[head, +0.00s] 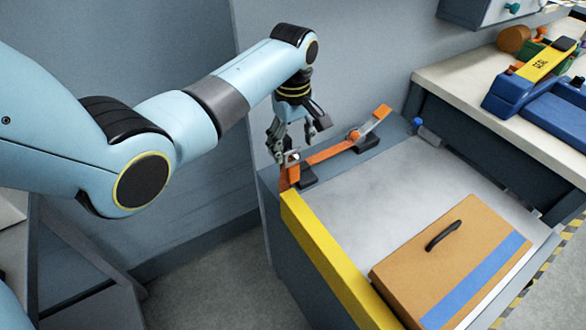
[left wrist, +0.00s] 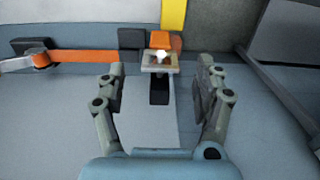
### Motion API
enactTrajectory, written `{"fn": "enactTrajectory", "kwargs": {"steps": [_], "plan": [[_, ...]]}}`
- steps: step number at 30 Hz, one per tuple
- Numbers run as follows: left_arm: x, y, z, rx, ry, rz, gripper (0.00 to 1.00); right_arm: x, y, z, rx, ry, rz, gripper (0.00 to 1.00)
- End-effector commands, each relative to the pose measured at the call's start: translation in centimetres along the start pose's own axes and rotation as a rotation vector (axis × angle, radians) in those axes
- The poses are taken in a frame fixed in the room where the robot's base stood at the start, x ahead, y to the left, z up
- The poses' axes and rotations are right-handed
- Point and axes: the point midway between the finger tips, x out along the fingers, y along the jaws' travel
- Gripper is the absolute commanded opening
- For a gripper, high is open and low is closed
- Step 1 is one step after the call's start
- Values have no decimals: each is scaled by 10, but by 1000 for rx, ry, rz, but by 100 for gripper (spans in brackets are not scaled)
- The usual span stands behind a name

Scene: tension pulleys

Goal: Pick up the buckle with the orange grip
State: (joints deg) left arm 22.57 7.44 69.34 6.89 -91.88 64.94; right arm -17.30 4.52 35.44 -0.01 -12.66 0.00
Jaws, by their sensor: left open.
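The buckle (head: 291,158) with the orange grip sits at the near left end of an orange strap on the bench's back corner. In the left wrist view the buckle (left wrist: 160,61) is a small light metal piece with an orange grip (left wrist: 160,40) behind it. My left gripper (head: 297,136) is open just above it, pointing down. In the left wrist view the fingers (left wrist: 160,72) stand apart on both sides of the buckle, with nothing held. Whether they touch it cannot be told. My right gripper is not in view.
The orange strap (head: 330,152) runs to another fitting (head: 355,134) further back. A tan box (head: 447,254) with a black handle and blue stripe lies on the bench. A yellow edge strip (head: 325,245) lines the bench. A blue tool (head: 515,92) is at right.

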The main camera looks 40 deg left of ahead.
Motion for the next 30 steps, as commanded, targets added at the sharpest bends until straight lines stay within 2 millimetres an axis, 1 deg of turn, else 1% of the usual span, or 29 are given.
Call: {"fn": "enactTrajectory", "kwargs": {"steps": [1, 3, 6, 9, 14, 17, 27, 29, 30], "plan": [[9, -1, 2, 0, -3, -3, 69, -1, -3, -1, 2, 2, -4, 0], [21, -1, 2, 1, -2, -3, 69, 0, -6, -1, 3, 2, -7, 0], [33, -1, 2, 1, -2, -3, 69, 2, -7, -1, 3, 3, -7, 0], [37, 0, 2, 1, 0, 0, 69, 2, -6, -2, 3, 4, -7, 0], [36, 0, 2, 1, 0, 0, 69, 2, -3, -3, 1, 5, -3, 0], [36, 0, 2, 1, 0, 0, 59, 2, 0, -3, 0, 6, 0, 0], [36, -1, 2, 1, 0, -1, 14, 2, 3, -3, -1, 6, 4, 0], [36, -1, 2, 1, 0, -1, 7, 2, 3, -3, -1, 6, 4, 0], [36, -1, 2, 1, 0, 0, 7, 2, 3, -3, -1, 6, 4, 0]]}}
